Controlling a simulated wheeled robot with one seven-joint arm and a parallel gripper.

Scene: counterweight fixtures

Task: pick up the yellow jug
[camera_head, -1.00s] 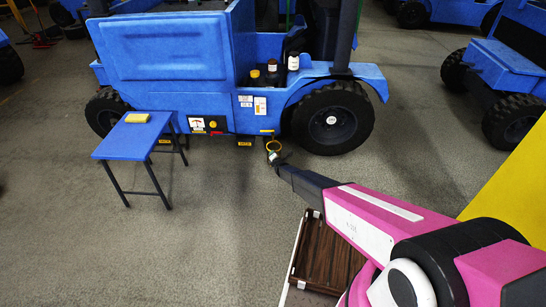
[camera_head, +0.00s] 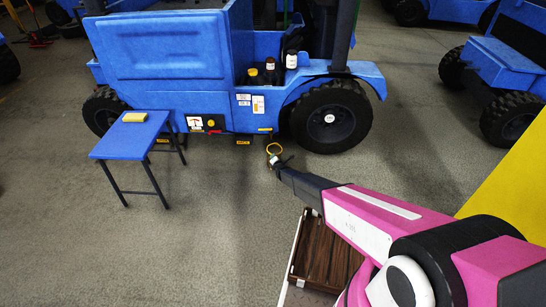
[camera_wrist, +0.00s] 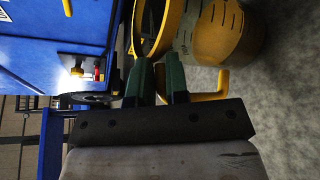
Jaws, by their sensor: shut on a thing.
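The yellow jug (camera_wrist: 230,35) is large at the top of the wrist view, lying sideways in that picture, with a yellow round rim, a pale slotted middle and a yellow end. In the head view my gripper (camera_head: 278,162) is small and dark, in front of the blue vehicle.
A blue bench (camera_head: 125,142) with a yellow block (camera_head: 134,117) is left. A brown slatted crate (camera_head: 325,255) lies below my arm. Floor between is clear.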

